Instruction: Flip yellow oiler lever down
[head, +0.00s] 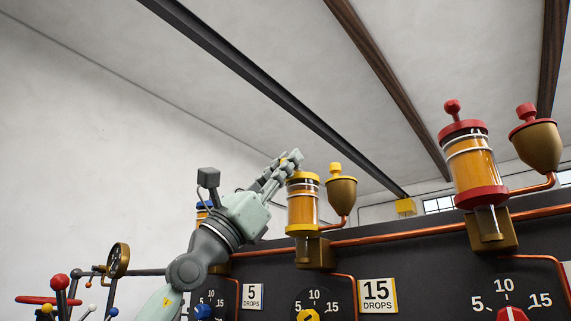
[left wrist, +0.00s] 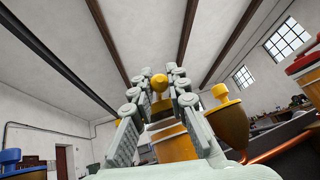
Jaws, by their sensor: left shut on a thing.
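The yellow oiler (head: 303,206) stands on the dark panel, with a yellow cap, amber glass body and a brass cup (head: 341,194) with yellow lid beside it. Its yellow lever knob (left wrist: 159,82) shows between my left fingers in the left wrist view, above the oiler's amber body (left wrist: 176,148). In the head view my left gripper (head: 290,160) reaches up at the oiler's top, and its fingers hide most of the lever. My left gripper (left wrist: 160,78) is shut on the lever knob. The lever's exact tilt is hard to tell. My right gripper is out of view.
A red oiler (head: 470,160) with brass cup (head: 537,145) stands to the right. A blue oiler (head: 202,208) is partly hidden behind my left arm. Copper pipe (head: 400,234) runs along the panel (head: 430,268). Several dials and knobbed levers sit lower. Space above the oilers is free.

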